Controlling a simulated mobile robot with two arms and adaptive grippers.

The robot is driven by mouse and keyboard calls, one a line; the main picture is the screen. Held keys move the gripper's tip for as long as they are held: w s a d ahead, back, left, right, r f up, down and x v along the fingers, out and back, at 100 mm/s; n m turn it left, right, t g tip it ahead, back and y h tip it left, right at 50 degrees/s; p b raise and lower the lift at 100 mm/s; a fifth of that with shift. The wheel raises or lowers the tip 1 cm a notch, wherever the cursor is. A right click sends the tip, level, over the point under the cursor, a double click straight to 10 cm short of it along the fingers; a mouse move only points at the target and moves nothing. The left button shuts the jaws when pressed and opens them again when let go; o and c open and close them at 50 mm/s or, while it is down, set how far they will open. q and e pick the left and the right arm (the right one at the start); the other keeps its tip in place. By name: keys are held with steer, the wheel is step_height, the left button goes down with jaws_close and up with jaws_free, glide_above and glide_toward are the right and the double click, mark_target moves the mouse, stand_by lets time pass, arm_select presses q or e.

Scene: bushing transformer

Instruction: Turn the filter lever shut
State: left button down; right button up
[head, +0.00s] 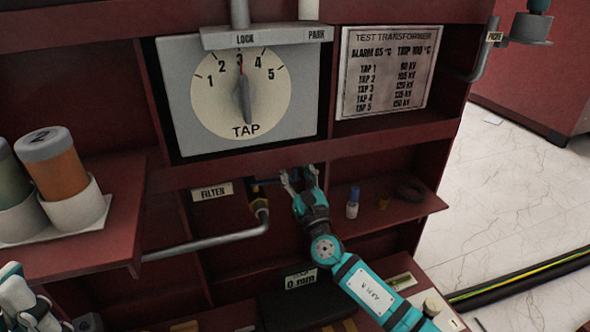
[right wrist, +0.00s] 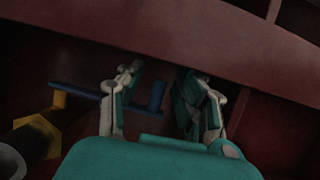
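The filter lever is a blue bar with an upturned end; it shows in the right wrist view (right wrist: 76,91) and as a small blue piece below the shelf edge in the head view (head: 264,182). It sits on a brass valve (right wrist: 40,137) at the end of a grey pipe. My right gripper (head: 297,177) is open at the lever's right end. In the right wrist view the upturned end stands between the two fingers (right wrist: 157,97), with gaps visible. The left finger hides part of the bar. My left gripper (head: 22,300) is partly in view at lower left; its opening is unclear.
A FILTER label (head: 212,191) is left of the valve. A red beam (head: 240,160) runs close above my right gripper. A small blue-capped bottle (head: 352,203) and a dark ring (head: 411,189) sit on the shelf to the right. Cups with canisters (head: 75,205) stand at left.

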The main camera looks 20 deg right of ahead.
steer(key=shift+c, duration=0.2)
jaws_close()
stand_by(0.3)
steer(key=shift+w+b, duration=0.65)
steer(key=shift+w, duration=0.05)
steer(key=shift+o, duration=0.2)
jaws_free()
